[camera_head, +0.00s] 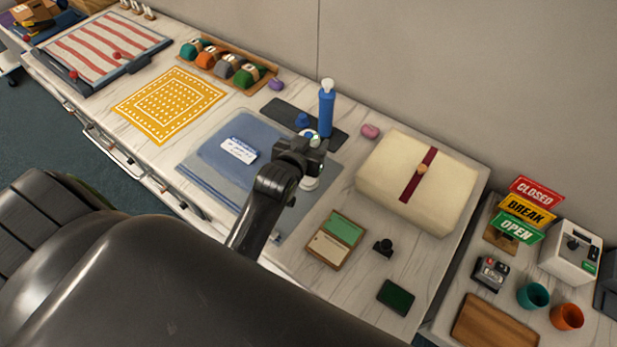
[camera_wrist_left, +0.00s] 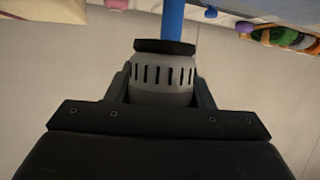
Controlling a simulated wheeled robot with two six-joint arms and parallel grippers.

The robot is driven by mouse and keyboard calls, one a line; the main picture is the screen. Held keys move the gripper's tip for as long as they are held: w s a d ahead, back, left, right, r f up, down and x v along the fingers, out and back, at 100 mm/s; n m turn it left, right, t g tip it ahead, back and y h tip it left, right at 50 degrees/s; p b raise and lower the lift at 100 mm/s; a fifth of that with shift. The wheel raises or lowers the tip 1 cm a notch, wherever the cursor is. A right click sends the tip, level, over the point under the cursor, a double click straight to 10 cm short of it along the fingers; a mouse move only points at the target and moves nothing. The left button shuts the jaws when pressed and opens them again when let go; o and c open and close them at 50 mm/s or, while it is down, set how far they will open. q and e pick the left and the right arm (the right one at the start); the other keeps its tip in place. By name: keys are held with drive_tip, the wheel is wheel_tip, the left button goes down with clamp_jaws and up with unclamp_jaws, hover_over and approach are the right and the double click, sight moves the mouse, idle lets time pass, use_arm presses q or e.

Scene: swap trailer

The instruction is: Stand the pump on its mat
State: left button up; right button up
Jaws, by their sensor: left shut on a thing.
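My left gripper (camera_head: 302,152) is shut on the pump, whose pale slotted body (camera_wrist_left: 163,76) and dark rim show between the fingers in the left wrist view. In the head view a pale part (camera_head: 308,183) shows below the gripper. A blue upright cylinder (camera_head: 326,112) with a white tip rises just behind the gripper; it also shows in the left wrist view (camera_wrist_left: 173,18). I cannot tell if it is joined to the pump. A dark mat (camera_head: 283,110) lies behind the gripper, partly covered. The pump's underside and any contact are hidden. My right gripper is out of view.
A small blue thing (camera_head: 302,120) is on the dark mat. A cream box (camera_head: 400,180) with a red band stands to the right, a blue folder-like thing (camera_head: 215,160) to the left. Purple (camera_head: 276,84) and pink (camera_head: 370,131) lumps lie near the wall.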

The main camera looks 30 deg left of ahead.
use_arm(q)
drive_tip(key=shift+f+p, duration=0.6)
drive_tip(key=shift+f, duration=4.15)
drive_tip(key=shift+f, duration=0.15)
drive_tip(key=o, duration=1.2)
drive_tip(key=shift+f+b, duration=0.1)
drive_tip(key=shift+b, duration=0.2)
